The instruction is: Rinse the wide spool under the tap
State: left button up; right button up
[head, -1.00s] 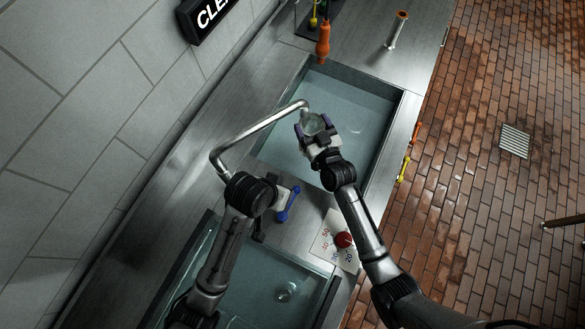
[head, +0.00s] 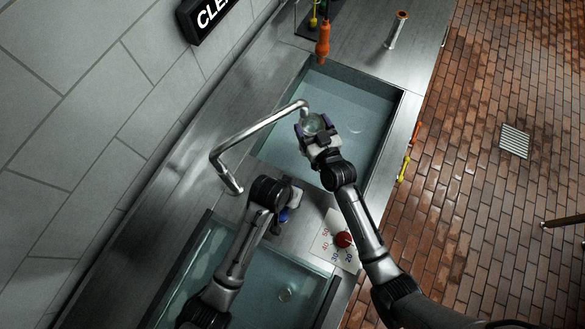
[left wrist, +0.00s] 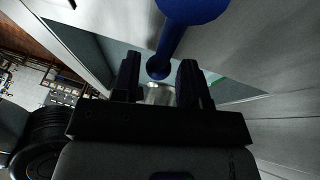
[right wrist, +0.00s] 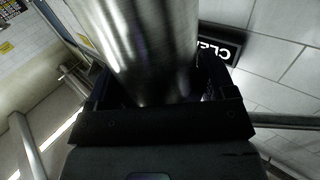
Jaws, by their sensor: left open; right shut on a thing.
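My right gripper (head: 318,132) is shut on a metal spool (head: 314,122), holding it over the far basin at the tap's tip. In the right wrist view, the spool is a broad shiny cylinder (right wrist: 145,45) between the fingers. The bent metal tap (head: 258,132) reaches over this basin from the wall side; I cannot tell whether water flows. My left gripper (head: 290,196) is open at the blue tap lever (head: 283,216), which it partly hides in the head view. In the left wrist view, the lever's blue stem (left wrist: 170,50) extends between the open fingers (left wrist: 160,78).
A red knob (head: 344,239) sits on a numbered plate.

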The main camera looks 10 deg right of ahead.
pick_arm(q)
jog(key=shift+c, duration=0.5)
grip_shut()
jog(key=d+m, duration=0.1)
jog(key=s+m+g, duration=0.1)
jog(key=m, duration=0.1)
jog(key=shift+s+d+m+h, duration=0.25)
jog(key=shift+d+m+h, duration=0.05)
jog(key=shift+d, duration=0.05)
jog(key=shift+o, duration=0.5)
grip_release()
jog(key=shift+r, duration=0.1)
